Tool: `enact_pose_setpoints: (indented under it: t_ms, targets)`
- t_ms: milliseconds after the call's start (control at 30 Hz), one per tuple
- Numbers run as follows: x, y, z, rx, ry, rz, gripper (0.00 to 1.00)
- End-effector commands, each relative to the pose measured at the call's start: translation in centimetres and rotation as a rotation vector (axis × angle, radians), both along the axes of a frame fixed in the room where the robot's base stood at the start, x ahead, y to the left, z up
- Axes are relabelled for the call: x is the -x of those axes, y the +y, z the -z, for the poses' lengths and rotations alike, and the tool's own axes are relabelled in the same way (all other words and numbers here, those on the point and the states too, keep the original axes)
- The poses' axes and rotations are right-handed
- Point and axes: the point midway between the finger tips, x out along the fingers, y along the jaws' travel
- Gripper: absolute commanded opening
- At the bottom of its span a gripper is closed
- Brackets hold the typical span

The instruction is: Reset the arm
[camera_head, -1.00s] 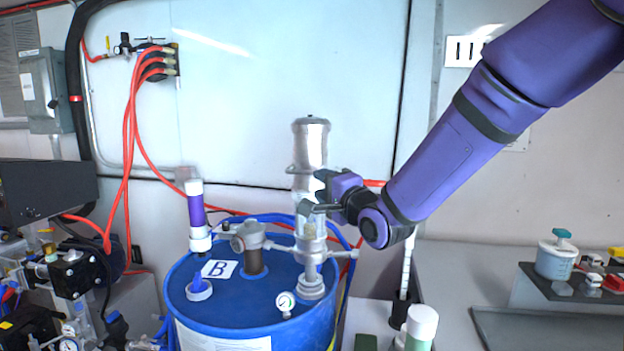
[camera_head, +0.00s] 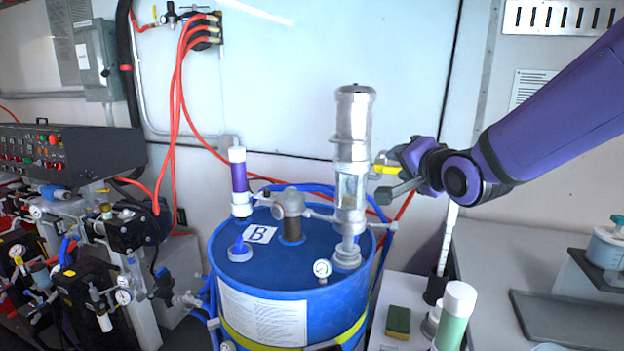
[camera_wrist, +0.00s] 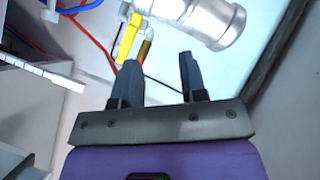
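My gripper (camera_head: 392,180) is at the end of my purple arm, just right of the silver pump (camera_head: 354,125) on the blue drum (camera_head: 240,285). In the wrist view my gripper (camera_wrist: 160,75) has its two dark fingers apart with nothing between them. The pump's silver body (camera_wrist: 212,22) and a yellow valve handle (camera_wrist: 128,38) lie beyond the fingertips. In the head view the yellow handle (camera_head: 386,169) shows beside the pump, close to the fingers. I cannot tell whether the fingers touch it.
A control panel (camera_head: 60,150) and pump machinery stand at the left. A green-and-white bottle (camera_head: 455,318) and a sponge (camera_head: 398,321) are at the lower right. A grey tray (camera_head: 570,318) lies on the right counter. Red hoses (camera_head: 176,110) hang on the wall.

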Motion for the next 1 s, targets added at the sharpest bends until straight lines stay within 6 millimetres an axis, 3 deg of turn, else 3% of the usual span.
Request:
enact_pose_setpoints:
  t_ms: [267, 400, 700, 833, 1000]
  targets:
    - [7.4, -5.3, -0.2, 0.436, 0.228, 0.032, 0.39]
    - [12.2, -7.6, 0.0, 0.608, 0.366, -0.013, 0.39]
    - [23.3, -10.6, 1.2, 0.849, 0.625, -0.249, 0.39]
    - [26.4, -11.0, 1.6, 0.892, 0.683, -0.342, 0.39]
    - [27.8, -11.2, 1.8, 0.912, 0.709, -0.395, 0.39]
